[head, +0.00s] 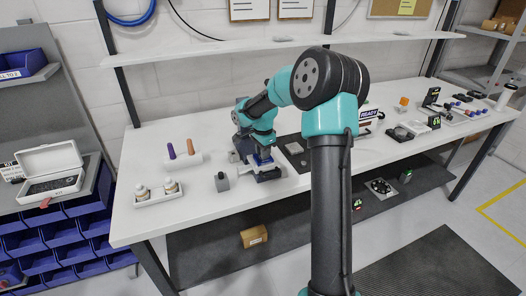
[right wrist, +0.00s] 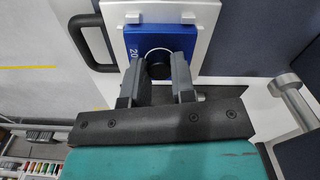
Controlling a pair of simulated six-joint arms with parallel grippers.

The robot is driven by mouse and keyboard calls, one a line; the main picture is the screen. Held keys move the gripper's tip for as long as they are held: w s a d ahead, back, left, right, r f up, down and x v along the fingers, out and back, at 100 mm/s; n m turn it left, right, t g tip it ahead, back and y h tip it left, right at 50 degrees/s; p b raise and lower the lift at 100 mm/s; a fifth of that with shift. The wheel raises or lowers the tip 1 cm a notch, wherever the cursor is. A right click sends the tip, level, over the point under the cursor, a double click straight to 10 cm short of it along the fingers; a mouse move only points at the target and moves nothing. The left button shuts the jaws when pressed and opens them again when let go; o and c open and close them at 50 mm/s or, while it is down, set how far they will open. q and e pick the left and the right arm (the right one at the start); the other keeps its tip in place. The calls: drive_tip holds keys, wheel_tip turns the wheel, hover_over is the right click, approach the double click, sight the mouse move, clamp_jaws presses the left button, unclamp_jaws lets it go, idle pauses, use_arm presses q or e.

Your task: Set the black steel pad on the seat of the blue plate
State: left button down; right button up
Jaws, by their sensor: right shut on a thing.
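The blue plate (right wrist: 131,40) is in the upper middle of the right wrist view, with white number marks on its left side and a pale curved ring line at its centre. My right gripper (right wrist: 158,64) is over its near part, with its two dark fingers on either side of a round black piece, which looks like the black steel pad (right wrist: 158,70). The gripper is shut on this pad. I cannot tell whether the pad touches the seat. In the head view a blue part (head: 262,157) shows below my right wrist; the pad is hidden there. My left gripper is not in view.
A light grey panel (right wrist: 207,14) with a black handle (right wrist: 93,40) surrounds the plate. A grey metal post (right wrist: 285,85) stands at right.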

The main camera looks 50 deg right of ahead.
drive_tip(key=o, duration=1)
wheel_tip(320, 180, up, 17)
drive_tip(key=shift+r, duration=0.2)
idle(0.4)
